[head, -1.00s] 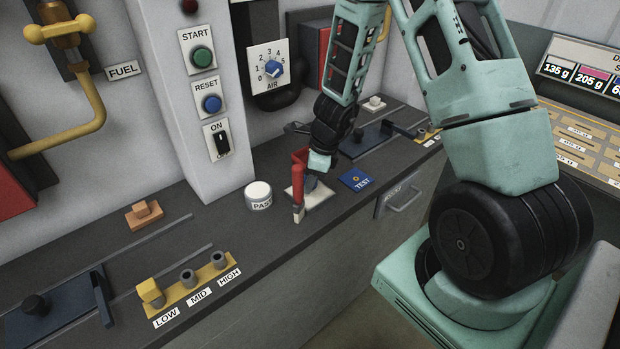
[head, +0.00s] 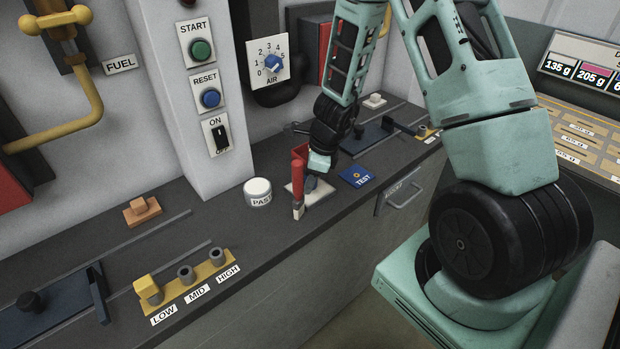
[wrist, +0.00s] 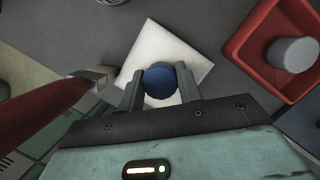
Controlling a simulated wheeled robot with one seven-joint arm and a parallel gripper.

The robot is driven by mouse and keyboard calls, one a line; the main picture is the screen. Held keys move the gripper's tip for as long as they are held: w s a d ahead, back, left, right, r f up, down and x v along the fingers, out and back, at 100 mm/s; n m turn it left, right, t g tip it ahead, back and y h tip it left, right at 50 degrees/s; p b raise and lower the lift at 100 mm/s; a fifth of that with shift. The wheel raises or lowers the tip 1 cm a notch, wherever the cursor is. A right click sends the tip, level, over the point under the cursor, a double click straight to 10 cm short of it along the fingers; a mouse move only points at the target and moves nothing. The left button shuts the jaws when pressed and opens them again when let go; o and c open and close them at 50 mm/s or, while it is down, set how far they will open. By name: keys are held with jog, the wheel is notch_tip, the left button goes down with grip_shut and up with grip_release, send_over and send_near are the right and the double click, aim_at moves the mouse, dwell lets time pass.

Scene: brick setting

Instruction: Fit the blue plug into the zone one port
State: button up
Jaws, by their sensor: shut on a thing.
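My gripper (wrist: 160,76) is shut on a round blue piece, seemingly the blue plug (wrist: 159,84), which sits between the two fingers in the wrist view. Beneath it is a square white pad (wrist: 165,45) on the dark counter. In the head view my gripper (head: 316,176) is low over the same white pad (head: 322,192), and the plug cannot be made out there. I cannot tell whether the plug touches the pad. No port labelled zone one can be read in either view.
A red-handled tool (wrist: 40,115) is close left of the fingers, and a red tray (wrist: 254,82) with a grey cylinder (wrist: 293,54) is at right. On the counter stand a white labelled cylinder (head: 257,190), a blue TEST plate (head: 357,177) and a yellow LOW/MID/HIGH strip (head: 205,273).

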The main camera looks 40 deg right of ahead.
dwell(0.4)
jog(key=o, duration=1.5)
jog(key=shift+c, duration=0.2)
notch_tip(320, 180, up, 6)
jog(key=p, duration=0.5)
jog(key=shift+p, duration=0.4)
jog(key=shift+s, duration=0.1)
